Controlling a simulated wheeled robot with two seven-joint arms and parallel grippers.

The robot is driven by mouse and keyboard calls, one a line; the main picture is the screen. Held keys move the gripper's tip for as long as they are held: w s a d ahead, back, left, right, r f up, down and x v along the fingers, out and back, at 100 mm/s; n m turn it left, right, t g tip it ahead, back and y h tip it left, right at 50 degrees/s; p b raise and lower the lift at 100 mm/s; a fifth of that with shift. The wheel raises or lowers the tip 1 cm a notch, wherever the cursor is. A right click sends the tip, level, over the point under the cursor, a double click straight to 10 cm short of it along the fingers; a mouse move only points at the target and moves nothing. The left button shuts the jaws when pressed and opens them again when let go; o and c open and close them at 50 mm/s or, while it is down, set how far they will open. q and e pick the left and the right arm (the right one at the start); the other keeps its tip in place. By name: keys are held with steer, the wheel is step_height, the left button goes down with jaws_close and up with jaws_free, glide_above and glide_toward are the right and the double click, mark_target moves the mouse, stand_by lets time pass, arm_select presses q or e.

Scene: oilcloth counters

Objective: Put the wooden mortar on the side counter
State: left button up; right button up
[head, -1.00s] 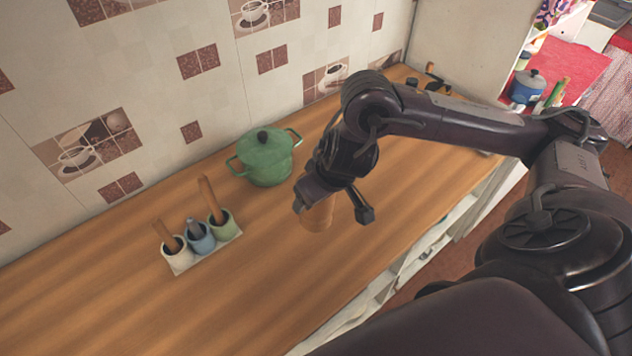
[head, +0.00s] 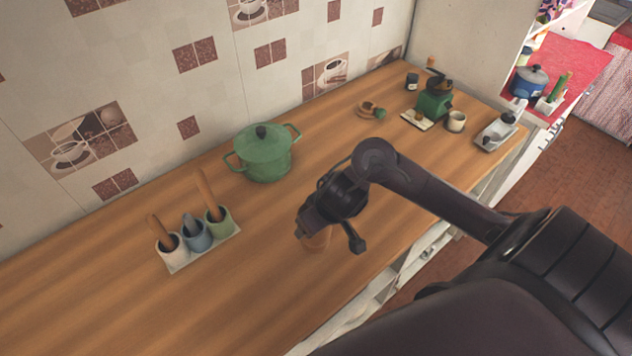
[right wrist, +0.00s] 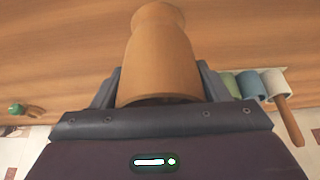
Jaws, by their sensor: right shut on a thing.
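The wooden mortar (head: 317,241) is a plain light-brown turned cup, partly hidden under my right gripper (head: 331,238) in the head view. The right gripper is shut on it, over the wooden counter (head: 250,300). In the right wrist view the mortar (right wrist: 160,55) sits between the two fingers. I cannot tell whether its base touches the counter. A counter with a red cloth (head: 585,68) stands at the upper right, apart from the wooden one, and may be the side counter. My left gripper is not in view.
A green pot (head: 263,158) and a tray (head: 205,254) of three cups stand left of the mortar. A green grinder (head: 434,103), a cup (head: 456,121) and a grey tray (head: 497,134) are at the far end. A blue pot (head: 529,82) stands on the red cloth.

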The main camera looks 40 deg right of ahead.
steer(key=shift+f+b, duration=0.95)
steer(key=shift+f, duration=1.2)
steer(key=shift+f, duration=0.2)
steer(key=o, duration=1.5)
steer(key=shift+c, duration=0.2)
